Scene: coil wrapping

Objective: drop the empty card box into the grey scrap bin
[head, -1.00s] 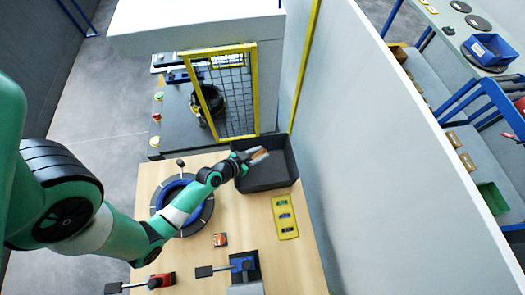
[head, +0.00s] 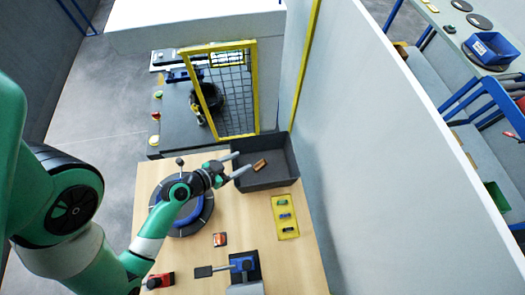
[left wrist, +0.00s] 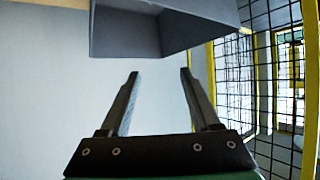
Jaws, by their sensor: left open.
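The small brown card box (head: 260,165) is within the walls of the dark grey scrap bin (head: 272,180) in the head view. I cannot tell whether it rests on the bin floor. My left gripper (head: 242,163) is open and empty at the bin's left side, its fingers pointing toward the bin and apart from the box. In the left wrist view the open fingers (left wrist: 158,75) show with nothing between them, and the bin (left wrist: 125,32) is at the top. The box is not visible in that view. My right gripper is not in view.
A yellow-framed mesh guard (head: 228,95) stands behind the bin, and a pale wall (head: 350,160) rises to its right.

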